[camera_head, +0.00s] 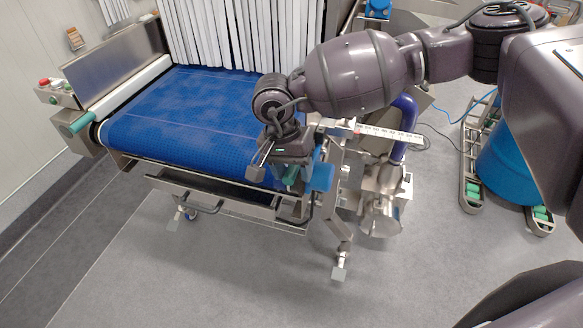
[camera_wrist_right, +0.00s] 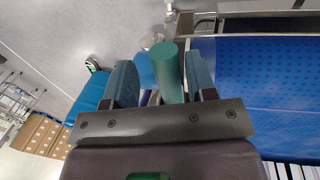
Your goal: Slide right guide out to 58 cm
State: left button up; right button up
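The right guide's green cylindrical handle (camera_head: 291,175) is at the near right corner of the conveyor, mostly hidden by my right gripper in the head view. In the right wrist view the green handle (camera_wrist_right: 167,72) stands between the two fingers of my right gripper (camera_wrist_right: 160,62). The fingers are apart, with a visible gap on the left side of the handle; the right finger is very close to it. In the head view my right gripper (camera_head: 288,165) points down over the handle. A white scale with markings (camera_head: 385,132) runs to the right of it. My left gripper is not in view.
The blue conveyor belt (camera_head: 190,115) runs under a white strip curtain (camera_head: 235,35). A metal rail (camera_head: 220,200) crosses the conveyor's front. A blue drum (camera_head: 505,165) and green-roller rails stand at the right. The grey floor (camera_head: 180,270) in front is clear.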

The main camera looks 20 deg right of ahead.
jog(key=shift+w+a, duration=0.1)
jog(key=shift+a, duration=0.05)
jog(key=shift+r, duration=0.3)
notch_tip(320, 180, up, 10)
jog(key=w+a+b, duration=0.1)
jog(key=shift+a, duration=0.3)
dwell(0.7)
dwell(0.8)
